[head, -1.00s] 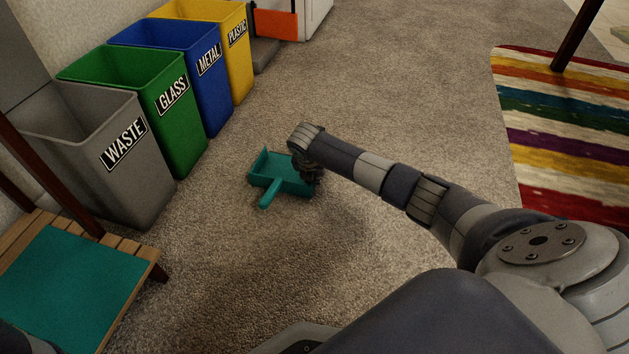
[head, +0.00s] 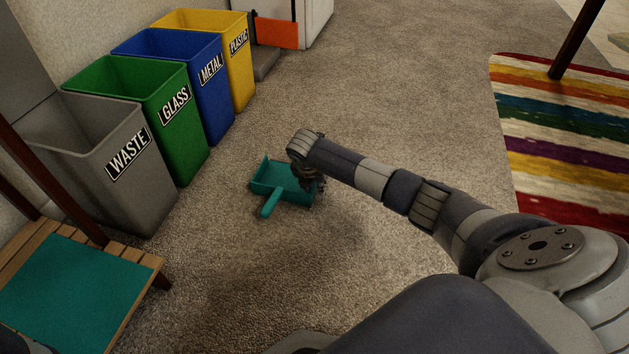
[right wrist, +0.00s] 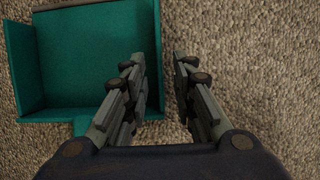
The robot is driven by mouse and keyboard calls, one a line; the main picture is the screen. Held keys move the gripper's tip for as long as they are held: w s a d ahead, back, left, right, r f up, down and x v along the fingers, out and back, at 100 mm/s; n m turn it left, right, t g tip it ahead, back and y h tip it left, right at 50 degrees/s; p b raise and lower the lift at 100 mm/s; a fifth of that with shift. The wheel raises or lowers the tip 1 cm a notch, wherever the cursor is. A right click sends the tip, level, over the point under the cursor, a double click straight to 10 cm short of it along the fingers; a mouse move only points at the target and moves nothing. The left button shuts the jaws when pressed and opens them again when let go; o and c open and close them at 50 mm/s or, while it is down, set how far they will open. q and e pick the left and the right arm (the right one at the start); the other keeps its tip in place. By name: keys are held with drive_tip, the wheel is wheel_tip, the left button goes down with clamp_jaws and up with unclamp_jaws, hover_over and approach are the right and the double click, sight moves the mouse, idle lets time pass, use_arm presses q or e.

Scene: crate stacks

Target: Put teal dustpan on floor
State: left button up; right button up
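The teal dustpan (head: 283,180) appears to rest on the carpet in the middle of the head view, its handle towards me. In the right wrist view the dustpan (right wrist: 75,60) fills the upper left. My right gripper (head: 308,184) is at the dustpan's right side, partly hidden by its own wrist. In the right wrist view the gripper's fingers (right wrist: 160,68) are apart. One finger is over the pan's inside, the other over carpet just outside its side wall. A gap shows between the outer finger and the wall. My left gripper is not in view.
Waste (head: 150,200), glass (head: 188,150), metal (head: 221,95) and plastic (head: 243,70) bins line the left wall. A wooden slatted piece with a teal top (head: 75,290) stands at lower left. A striped rug (head: 560,130) lies at right. Carpet beyond the dustpan is clear.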

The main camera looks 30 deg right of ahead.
drive_tip(key=p+v, duration=0.7)
drive_tip(key=v, duration=0.2)
drive_tip(key=shift+s+r, duration=0.15)
drive_tip(key=shift+r, duration=0.25)
drive_tip(key=shift+a, duration=0.1)
